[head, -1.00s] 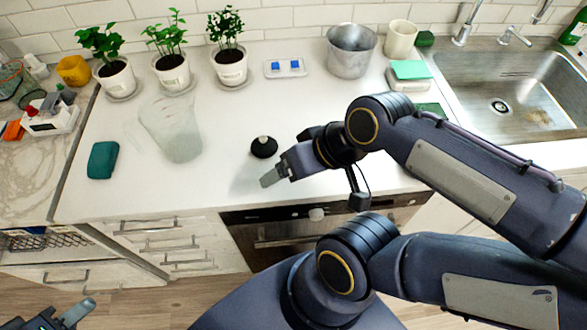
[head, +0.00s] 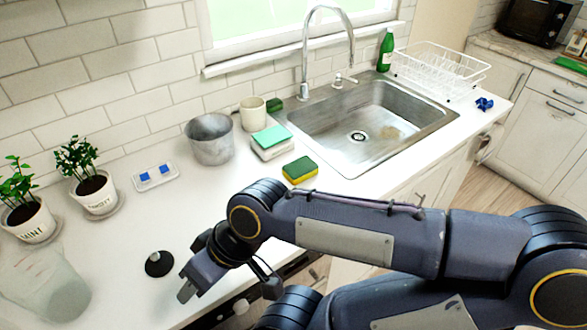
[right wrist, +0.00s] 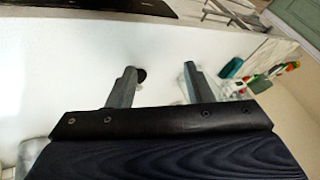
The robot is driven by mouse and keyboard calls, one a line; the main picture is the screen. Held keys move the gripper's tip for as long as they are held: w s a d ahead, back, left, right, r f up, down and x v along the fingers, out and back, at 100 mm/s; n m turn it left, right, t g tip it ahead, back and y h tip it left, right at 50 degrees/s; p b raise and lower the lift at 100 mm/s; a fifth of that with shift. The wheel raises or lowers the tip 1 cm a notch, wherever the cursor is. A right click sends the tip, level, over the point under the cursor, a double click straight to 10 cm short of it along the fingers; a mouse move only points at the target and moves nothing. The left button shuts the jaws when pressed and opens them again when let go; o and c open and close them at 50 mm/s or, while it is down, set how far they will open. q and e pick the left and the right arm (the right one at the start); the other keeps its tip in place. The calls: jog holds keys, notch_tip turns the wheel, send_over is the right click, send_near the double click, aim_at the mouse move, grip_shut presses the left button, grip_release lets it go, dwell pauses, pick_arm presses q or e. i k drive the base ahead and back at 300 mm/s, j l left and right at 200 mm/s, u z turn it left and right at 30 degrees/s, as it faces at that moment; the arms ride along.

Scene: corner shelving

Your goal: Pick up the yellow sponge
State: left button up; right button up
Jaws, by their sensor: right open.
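A sponge with a yellow body and a green top (head: 300,169) lies on the white counter in the head view, just left of the sink's front left corner. My right gripper (head: 187,291) is over the counter's front part, to the left of the sponge and well apart from it. In the right wrist view its two fingers (right wrist: 157,84) are spread with nothing between them. The sponge does not show clearly in the right wrist view. My left gripper is out of the head view now.
A black round object (head: 159,264) sits beside my right gripper. A metal pot (head: 210,140), a cream cup (head: 253,114) and a teal-topped stack (head: 272,141) stand behind the sponge. The sink (head: 370,125) is to its right. Potted plants (head: 94,192) and a clear jug (head: 45,290) are at left.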

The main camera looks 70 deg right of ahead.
aim_at(296, 171)
jog(key=z, duration=2.3)
jog(key=i+l+u, duration=0.15)
jog(key=l, duration=0.25)
jog(key=i+l+u, duration=0.15)
jog(key=l, duration=0.25)
jog(key=i+l+u, duration=0.15)
jog(key=l, duration=0.3)
jog(key=i+l+u, duration=0.1)
jog(key=i+l, duration=0.15)
jog(key=l, duration=0.25)
jog(key=i+l+u, duration=0.15)
jog(key=l, duration=0.3)
jog(key=l+u, duration=0.15)
jog(key=l, duration=0.35)
jog(key=i, duration=0.05)
